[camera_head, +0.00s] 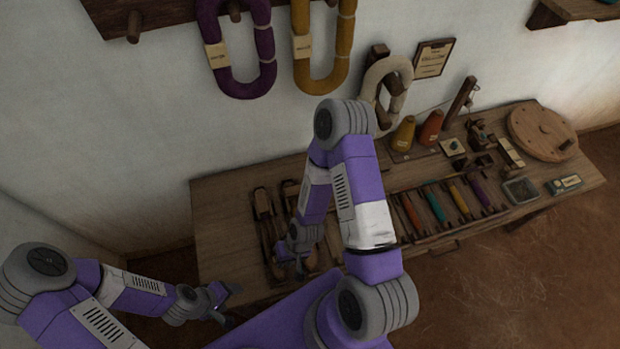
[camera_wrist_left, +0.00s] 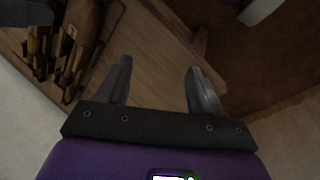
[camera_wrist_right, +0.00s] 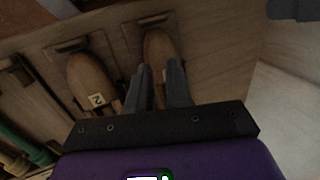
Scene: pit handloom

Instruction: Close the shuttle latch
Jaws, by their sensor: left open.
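Wooden shuttles lie in slots at the left end of the bench; one (camera_head: 264,207) shows in the head view. In the right wrist view, one brown shuttle (camera_wrist_right: 158,48) lies beyond and between my right fingertips. A second shuttle (camera_wrist_right: 88,75) with a label reading 2 lies left of it. My right gripper (camera_head: 293,262) is low over the shuttles; its fingers (camera_wrist_right: 159,70) are a narrow gap apart, and I cannot tell whether they grip anything. No latch can be made out. My left gripper (camera_head: 228,300) is open and empty near the bench's front left corner; it also shows in the left wrist view (camera_wrist_left: 157,72).
The wooden bench (camera_head: 218,235) holds a rack of coloured bobbins (camera_head: 436,207), yarn cones (camera_head: 403,134) and a round wooden disc (camera_head: 542,132) to the right. Yarn hanks (camera_head: 238,80) hang on the wall behind. The bench's left end is bare.

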